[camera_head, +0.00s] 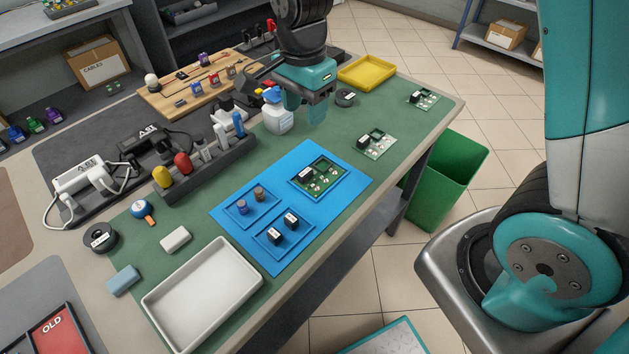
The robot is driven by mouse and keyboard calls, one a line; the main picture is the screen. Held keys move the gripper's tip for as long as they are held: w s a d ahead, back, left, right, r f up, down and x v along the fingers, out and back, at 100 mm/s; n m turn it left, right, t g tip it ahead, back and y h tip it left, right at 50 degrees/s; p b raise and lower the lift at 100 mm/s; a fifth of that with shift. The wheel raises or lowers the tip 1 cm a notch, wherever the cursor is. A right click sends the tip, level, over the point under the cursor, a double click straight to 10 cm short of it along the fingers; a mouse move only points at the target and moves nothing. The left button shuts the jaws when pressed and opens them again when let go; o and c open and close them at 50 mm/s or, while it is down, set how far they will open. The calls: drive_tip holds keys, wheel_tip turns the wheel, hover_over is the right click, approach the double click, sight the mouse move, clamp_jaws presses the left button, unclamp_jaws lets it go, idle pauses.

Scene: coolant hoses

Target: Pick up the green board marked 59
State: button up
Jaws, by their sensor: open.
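Three green boards show in the head view. One board (319,177) lies in a recess of the blue mat (345,207). A second board (376,145) lies on the green table mat near the table's right edge. A third board (423,100) lies farther back, near the far right corner. Each carries a dark block and small parts. I cannot read a 59 on any of them at this size. My gripper (306,108) points down over the back of the table, left of the second board. It is open and apart from all three boards.
A white bottle (278,120) stands just left of my gripper. A yellow tray (367,72) and a dark roll (345,97) lie behind it. A green bin (447,180) stands beside the table's right edge. A white tray (203,290) sits at the front.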

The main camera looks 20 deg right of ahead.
sight(308, 170)
wheel_tip(308, 170, down, 16)
drive_tip(key=shift+s+f+p, duration=0.1)
drive_tip(key=shift+s+p, duration=0.05)
drive_tip(key=shift+p, duration=0.5)
clamp_jaws()
